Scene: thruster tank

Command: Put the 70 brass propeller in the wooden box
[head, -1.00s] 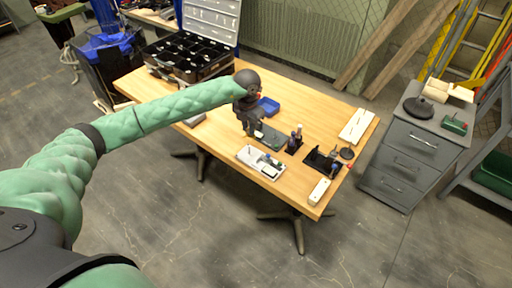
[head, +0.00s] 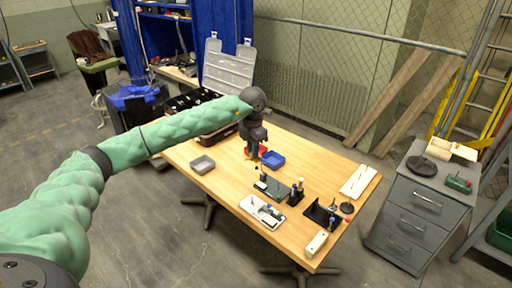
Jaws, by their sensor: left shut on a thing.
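My left gripper (head: 253,157) points down over the table, just left of the blue tray. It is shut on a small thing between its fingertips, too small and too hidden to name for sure. I cannot make out the 70 brass propeller clearly anywhere. A pale wooden box (head: 440,148), open at the top, stands on the grey drawer cabinet at the right, far from the gripper. My right gripper is not in view.
The wooden table (head: 315,178) holds a blue tray (head: 273,160), a grey bin (head: 202,165), a dark green mat (head: 272,188), a white tray (head: 262,212), a black stand (head: 320,213) and a white block (head: 359,182). A red thing shows behind the gripper. A black disc (head: 421,167) and green item (head: 458,182) share the cabinet.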

